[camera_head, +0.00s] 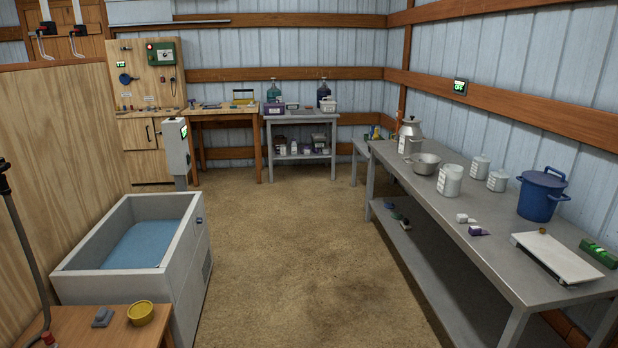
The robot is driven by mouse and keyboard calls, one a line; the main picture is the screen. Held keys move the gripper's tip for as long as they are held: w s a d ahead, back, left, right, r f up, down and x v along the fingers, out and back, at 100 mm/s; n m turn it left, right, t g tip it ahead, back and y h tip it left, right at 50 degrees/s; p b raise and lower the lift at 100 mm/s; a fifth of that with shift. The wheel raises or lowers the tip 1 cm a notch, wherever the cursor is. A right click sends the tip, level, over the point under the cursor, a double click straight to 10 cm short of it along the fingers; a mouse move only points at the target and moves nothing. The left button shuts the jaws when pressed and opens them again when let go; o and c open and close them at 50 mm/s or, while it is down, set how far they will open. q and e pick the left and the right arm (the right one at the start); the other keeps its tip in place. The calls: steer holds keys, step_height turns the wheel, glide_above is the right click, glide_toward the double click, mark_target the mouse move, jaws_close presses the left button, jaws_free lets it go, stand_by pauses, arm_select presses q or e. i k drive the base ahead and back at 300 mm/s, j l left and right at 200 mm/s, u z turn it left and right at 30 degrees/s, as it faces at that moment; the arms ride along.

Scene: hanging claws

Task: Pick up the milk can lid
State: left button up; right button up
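A silver metal milk can (405,131) stands at the far end of the long grey table on the right. Its narrower top (411,120) shows, but it is too small to tell whether a separate lid sits on it. A white-labelled container stands close in front of the can and hides part of it. Neither of my grippers is in view.
The long grey table (505,268) also holds a metal bowl (426,164), pale lidded jars (450,181), a blue pot (541,196) and a white scale (558,259). A grey tank (185,262) stands at left. The floor (285,240) between is clear.

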mark_target(412, 120)
steer(key=i, duration=2.6)
steer(key=i+z, duration=0.1)
steer(key=i, duration=1.2)
steer(key=i+j, duration=0.15)
steer(key=i, duration=1.15)
steer(key=i+z, duration=0.85)
steer(key=i, duration=0.15)
steer(key=i+j+z, duration=0.85)
steer(key=i+l, duration=0.05)
steer(key=i, duration=0.05)
